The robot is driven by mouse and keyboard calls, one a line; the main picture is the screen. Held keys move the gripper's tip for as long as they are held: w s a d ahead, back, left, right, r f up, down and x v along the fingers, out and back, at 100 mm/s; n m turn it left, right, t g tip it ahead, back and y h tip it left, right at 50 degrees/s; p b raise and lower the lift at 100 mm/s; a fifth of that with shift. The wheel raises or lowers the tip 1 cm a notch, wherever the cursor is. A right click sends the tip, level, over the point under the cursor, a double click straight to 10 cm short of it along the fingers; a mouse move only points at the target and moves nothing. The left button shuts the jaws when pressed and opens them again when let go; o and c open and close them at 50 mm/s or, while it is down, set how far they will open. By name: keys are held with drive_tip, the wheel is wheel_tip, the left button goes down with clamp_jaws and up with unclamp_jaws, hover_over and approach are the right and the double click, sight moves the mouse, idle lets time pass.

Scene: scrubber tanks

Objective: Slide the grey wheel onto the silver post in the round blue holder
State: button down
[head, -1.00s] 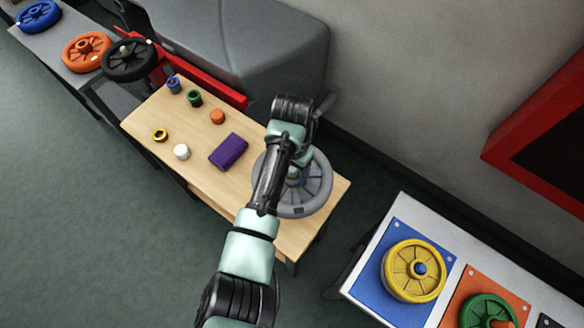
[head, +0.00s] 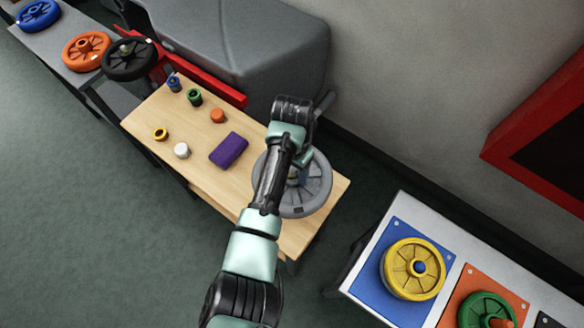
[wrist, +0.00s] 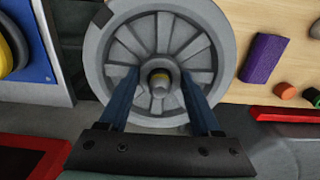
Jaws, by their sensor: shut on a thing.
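The grey wheel (head: 318,187) is at the right end of the wooden table in the head view, partly covered by my arm. In the wrist view its spoked face (wrist: 150,32) fills the upper middle, with its raised hub in the centre. My gripper (wrist: 160,80) is shut on the grey wheel at the hub, one blue finger on each side. I cannot tell whether the wheel touches the tabletop. I cannot make out a round blue holder with a silver post in either view.
The wooden table (head: 200,140) also bears a purple block (head: 228,150) and several small coloured pieces. A yellow wheel (head: 400,285) sits on a blue plate at lower right, beside a green wheel (head: 485,308). A wall stands behind; open floor (head: 90,220) lies left.

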drive_tip(key=shift+w, duration=0.1)
drive_tip(key=shift+c, duration=0.8)
unclamp_jaws()
drive_tip(key=shift+o, duration=0.8)
drive_tip(key=shift+r, duration=0.1)
drive_tip(key=shift+r+p, duration=0.35)
drive_tip(key=shift+p, duration=0.15)
drive_tip(key=shift+r+p, duration=1.2)
drive_tip(key=shift+p, duration=0.1)
wheel_tip(320, 180, up, 7)
drive_tip(key=p, duration=0.6)
drive_tip(key=shift+f+p, duration=0.15)
drive_tip(key=shift+p, duration=0.25)
